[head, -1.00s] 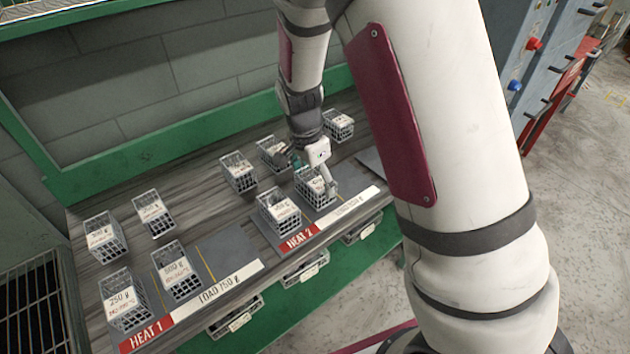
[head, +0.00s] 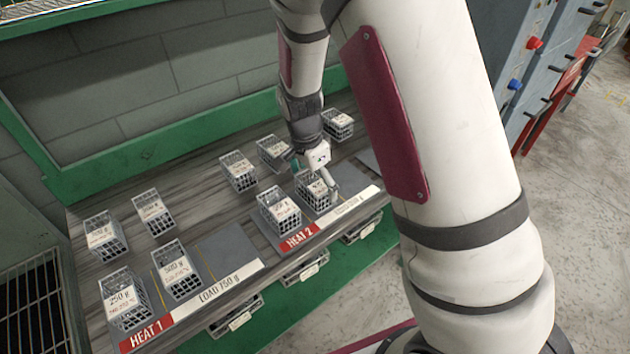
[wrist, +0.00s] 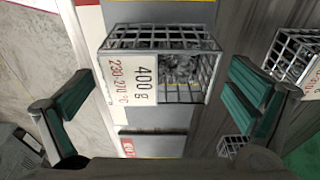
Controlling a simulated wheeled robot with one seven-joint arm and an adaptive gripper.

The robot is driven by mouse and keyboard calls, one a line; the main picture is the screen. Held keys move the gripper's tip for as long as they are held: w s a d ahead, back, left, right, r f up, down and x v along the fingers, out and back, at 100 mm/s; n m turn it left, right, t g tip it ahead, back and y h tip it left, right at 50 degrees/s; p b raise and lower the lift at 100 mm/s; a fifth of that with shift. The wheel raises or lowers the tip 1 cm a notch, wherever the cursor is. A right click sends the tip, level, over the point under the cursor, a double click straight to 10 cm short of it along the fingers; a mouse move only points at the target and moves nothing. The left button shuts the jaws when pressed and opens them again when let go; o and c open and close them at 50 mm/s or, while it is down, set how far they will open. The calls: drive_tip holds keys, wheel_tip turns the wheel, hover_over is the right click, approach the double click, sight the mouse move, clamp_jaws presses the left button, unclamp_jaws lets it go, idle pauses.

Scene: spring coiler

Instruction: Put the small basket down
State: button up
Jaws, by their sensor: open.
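The small wire basket (head: 312,193) with a white label stands on the grey HEAT 2 plate, right of another basket. In the wrist view the same basket (wrist: 160,65) shows a "400 g" label and grey contents, upright on the plate. My gripper (head: 315,177) is over this basket. In the wrist view my gripper (wrist: 158,103) is open, with teal-padded fingers spread on either side of the basket and visible gaps at both sides. The basket's underside is hidden.
A second basket (head: 279,208) stands close by on the left of the HEAT 2 plate. More baskets stand behind, such as one (head: 238,171) on the bench. The HEAT 1 plate (head: 228,252) has bare room at its right. A green wall edge (head: 180,145) runs behind.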

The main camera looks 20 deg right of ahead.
sight(309, 184)
drive_tip(key=s+r+n+y, duration=0.1)
drive_tip(key=s+r+n, duration=0.3)
drive_tip(key=r, duration=1.4)
drive_tip(key=s+r+n+t, duration=0.2)
drive_tip(key=s+r+n, duration=0.2)
drive_tip(key=s, duration=0.6)
drive_tip(key=s+r+n+t, duration=0.2)
drive_tip(key=s+r+n, duration=0.2)
drive_tip(key=s, duration=0.7)
drive_tip(key=shift+s+d+r+n+y, duration=0.2)
drive_tip(key=shift+r+n+y, duration=0.1)
drive_tip(key=shift+n, duration=0.9)
